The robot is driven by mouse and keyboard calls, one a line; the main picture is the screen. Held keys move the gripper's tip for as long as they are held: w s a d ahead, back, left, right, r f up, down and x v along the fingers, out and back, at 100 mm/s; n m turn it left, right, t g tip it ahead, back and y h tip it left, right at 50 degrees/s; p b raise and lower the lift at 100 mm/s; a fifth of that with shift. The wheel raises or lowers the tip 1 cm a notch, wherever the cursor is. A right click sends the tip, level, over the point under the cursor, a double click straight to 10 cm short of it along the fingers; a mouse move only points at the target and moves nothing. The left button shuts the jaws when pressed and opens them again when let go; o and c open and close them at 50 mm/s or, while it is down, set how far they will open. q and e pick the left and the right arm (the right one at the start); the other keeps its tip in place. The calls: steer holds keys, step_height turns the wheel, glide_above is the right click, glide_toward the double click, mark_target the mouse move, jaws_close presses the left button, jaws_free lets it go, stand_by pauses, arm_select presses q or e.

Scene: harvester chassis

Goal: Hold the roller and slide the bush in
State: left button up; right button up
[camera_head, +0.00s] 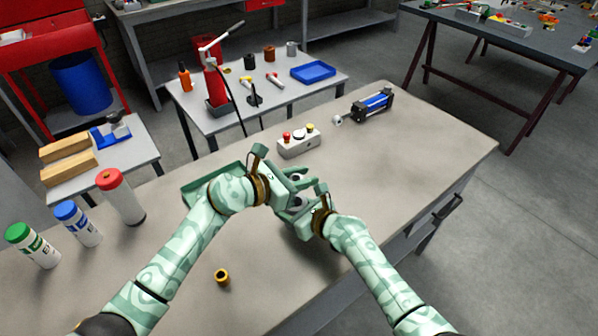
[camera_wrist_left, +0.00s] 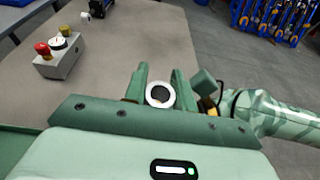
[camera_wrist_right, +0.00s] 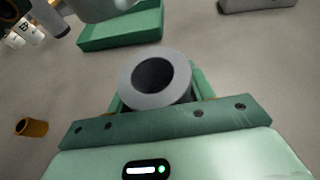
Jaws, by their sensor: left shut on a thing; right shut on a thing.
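My left gripper (camera_head: 290,177) is shut on a pale ring-ended piece (camera_wrist_left: 148,95), seen end-on between its fingers in the left wrist view; I cannot tell whether it is the bush. My right gripper (camera_head: 308,208) is shut on a thick-walled grey hollow cylinder, which looks like the roller (camera_wrist_right: 124,88); its open bore faces the right wrist camera. The two grippers are close together above the bench, and they hide most of both pieces in the head view.
A green tray (camera_head: 197,192) lies behind my left wrist. A grey button box (camera_head: 298,147) and a blue-and-black cylinder unit (camera_head: 373,104) are farther back. Bottles with green, blue and red caps (camera_head: 120,198) stand at left. The bench's right side is clear.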

mark_target(301, 198)
arm_select(q)
steer(key=shift+w+a+f+n+t+y, duration=0.15)
steer(key=shift+f+n+t+y, duration=0.1)
steer(key=shift+n+y, duration=0.2)
steer(key=shift+w+a+f+n+t+y, duration=0.1)
steer(key=shift+w+f+n+t+y, duration=0.1)
steer(key=shift+n+y, duration=0.25)
steer(key=shift+f, duration=2)
steer(key=shift+s+f, duration=0.1)
steer(key=shift+f, duration=0.9)
steer(key=o, duration=1)
steer(key=shift+o, duration=0.5)
steer(key=shift+s+f, duration=0.1)
steer(key=shift+f, duration=0.05)
steer(key=shift+s+d, duration=0.1)
arm_select(e)
steer(key=shift+a, duration=0.1)
steer(key=shift+r, duration=0.1)
arm_select(q)
steer(key=v, duration=1.2)
steer(key=shift+w+r, duration=0.3)
steer(key=shift+r, duration=0.15)
